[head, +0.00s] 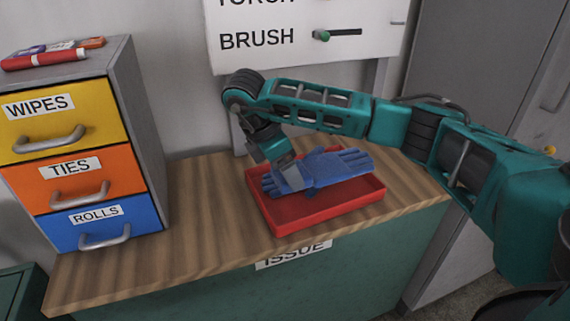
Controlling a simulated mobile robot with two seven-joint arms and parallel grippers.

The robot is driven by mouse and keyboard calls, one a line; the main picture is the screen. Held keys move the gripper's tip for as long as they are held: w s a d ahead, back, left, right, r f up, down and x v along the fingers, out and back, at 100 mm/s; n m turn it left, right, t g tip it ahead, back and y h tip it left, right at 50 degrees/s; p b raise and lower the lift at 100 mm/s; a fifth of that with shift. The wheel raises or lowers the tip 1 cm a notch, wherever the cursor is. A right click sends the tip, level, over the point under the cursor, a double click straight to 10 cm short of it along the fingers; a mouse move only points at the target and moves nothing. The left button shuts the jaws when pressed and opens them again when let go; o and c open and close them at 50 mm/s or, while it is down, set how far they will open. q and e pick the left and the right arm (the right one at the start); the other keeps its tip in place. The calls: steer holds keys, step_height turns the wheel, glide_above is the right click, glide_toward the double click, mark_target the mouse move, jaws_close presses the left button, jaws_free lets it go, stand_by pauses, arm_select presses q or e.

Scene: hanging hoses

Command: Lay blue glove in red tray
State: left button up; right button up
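The blue glove (325,170) is over the red tray (318,217), with its cuff to the left and its fingers pointing right, across the tray's back side. My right gripper (287,174) comes down from above at the cuff end, and its fingers look closed on the glove. The fingertips are partly lost against the blue cuff. I cannot tell whether the glove touches the tray floor. The red tray sits on the wooden counter top (205,215). My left gripper is not in view.
A drawer cabinet (138,120) labelled WIPES, TIES and ROLLS stands at the left, with markers (45,60) on top. A white board (372,35) labelled BRUSH hangs behind. The counter between cabinet and tray is clear. Grey lockers (465,55) stand at the right.

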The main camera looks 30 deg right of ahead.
steer(key=shift+f+b, duration=2.2)
steer(key=shift+f, duration=1.4)
steer(key=o, duration=1.2)
steer(key=shift+r, duration=0.1)
steer(key=p+v, duration=0.3)
steer(key=v, duration=0.9)
steer(key=shift+a+r, duration=0.1)
steer(key=shift+r, duration=0.3)
